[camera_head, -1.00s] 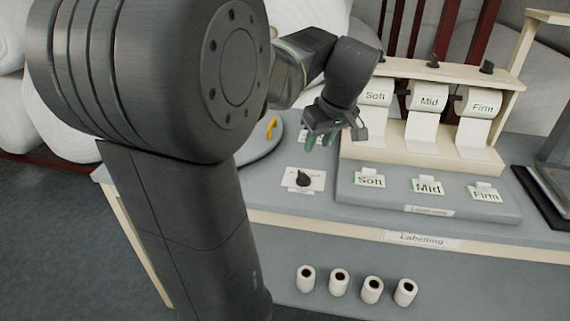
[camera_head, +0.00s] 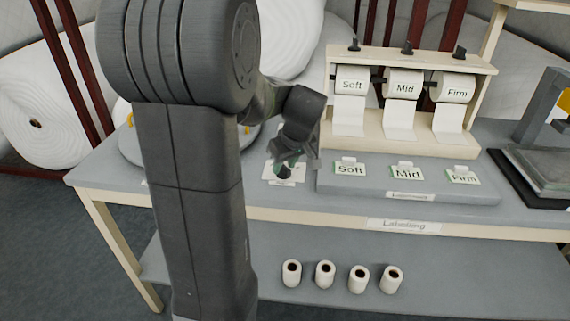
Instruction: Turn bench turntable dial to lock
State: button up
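The dial (camera_head: 284,173) is a small black knob on a white plate (camera_head: 270,179) near the front of the bench. My gripper (camera_head: 288,166) points down right over the dial and hides its upper part. Its green-tipped fingers look apart, one to each side of the knob; whether they touch it I cannot tell. The grey turntable (camera_head: 131,151) is at the left of the bench, mostly hidden behind my arm. The plate's lettering is too small to read.
To the right is a wooden rack (camera_head: 410,58) with rolls marked Soft, Mid and Firm. A raised grey block (camera_head: 385,186) with matching cards stands before it. Several small white rolls (camera_head: 325,275) stand on the lower shelf. A dark press-like device (camera_head: 540,165) is at the far right.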

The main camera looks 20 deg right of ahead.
grip_shut()
jog(key=shift+m, duration=0.4)
jog(key=m, duration=0.1)
jog(key=m+h+p, duration=0.1)
jog(key=m, duration=0.1)
jog(key=shift+a+m+h, duration=0.2)
jog(key=shift+m+h, duration=0.1)
jog(key=m+h, duration=0.1)
jog(key=m, duration=0.2)
jog(key=shift+w+m, duration=0.1)
jog(key=shift+m, duration=0.2)
jog(key=m+b, duration=0.1)
jog(key=m+g+h+b, duration=0.1)
jog(key=m, duration=0.1)
jog(key=shift+w+a+f+m, duration=0.1)
jog(key=shift+f+m, duration=0.05)
jog(key=shift+m, duration=0.15)
jog(key=m+g+h+b, duration=0.1)
jog(key=m+b, duration=0.1)
jog(key=m, duration=0.2)
jog(key=shift+g, duration=0.4)
jog(key=shift+m, duration=0.3)
